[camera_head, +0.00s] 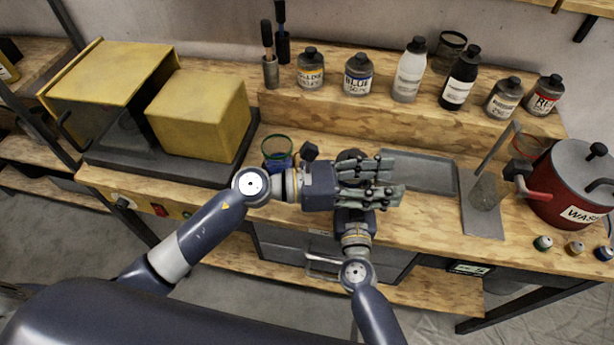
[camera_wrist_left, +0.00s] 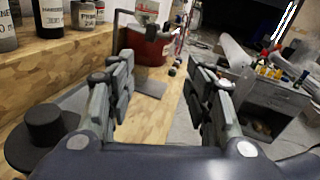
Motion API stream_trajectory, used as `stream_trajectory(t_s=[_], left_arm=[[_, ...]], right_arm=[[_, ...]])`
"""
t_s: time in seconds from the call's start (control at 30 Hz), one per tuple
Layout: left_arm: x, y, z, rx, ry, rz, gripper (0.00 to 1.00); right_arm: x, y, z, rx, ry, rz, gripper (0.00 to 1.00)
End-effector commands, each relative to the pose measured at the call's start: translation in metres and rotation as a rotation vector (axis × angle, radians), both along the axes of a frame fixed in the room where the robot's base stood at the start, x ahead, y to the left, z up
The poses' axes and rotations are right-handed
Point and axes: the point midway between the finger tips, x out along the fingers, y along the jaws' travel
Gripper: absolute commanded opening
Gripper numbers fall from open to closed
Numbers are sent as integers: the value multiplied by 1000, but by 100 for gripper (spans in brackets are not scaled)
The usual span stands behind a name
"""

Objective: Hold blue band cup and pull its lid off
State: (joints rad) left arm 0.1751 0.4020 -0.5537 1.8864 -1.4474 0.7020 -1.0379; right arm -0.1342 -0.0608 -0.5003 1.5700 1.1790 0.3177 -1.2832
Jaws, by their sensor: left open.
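A dark round lid-like piece with a raised knob (camera_wrist_left: 45,124) lies left of my left gripper in the left wrist view. In the head view a dark round piece (camera_head: 350,156) shows just behind that gripper; whatever is under it is hidden, so no blue band shows there. My left gripper (camera_head: 392,180) is open and empty above the bench, its fingers pointing right; they also show apart in the wrist view (camera_wrist_left: 165,85). My right gripper (camera_head: 353,214) comes up from below, its fingers hidden by the left one. A glass with a green rim and blue lower part (camera_head: 278,153) stands left.
A grey tray (camera_head: 425,172) lies behind the left fingertips. A red pot (camera_head: 570,185) and small banded jars, one blue (camera_head: 603,253), are at the right. Several bottles (camera_head: 410,70) stand on the raised shelf. A yellow box (camera_head: 200,112) stands left.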

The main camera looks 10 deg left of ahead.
Motion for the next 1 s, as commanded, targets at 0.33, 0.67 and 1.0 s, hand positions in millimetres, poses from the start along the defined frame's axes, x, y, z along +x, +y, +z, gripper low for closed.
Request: stream_trajectory(t_s=[0.33, 0.67, 1.0], left_arm=[[6, 96, -26, 1, -90, 363, 48], [4, 139, -35, 48, -134, 505, 48], [37, 108, -34, 48, -138, 508, 48]], right_arm=[[0, 0, 0, 0, 0, 0, 10], [0, 0, 0, 0, 0, 0, 10], [0, 0, 0, 0, 0, 0, 10]])
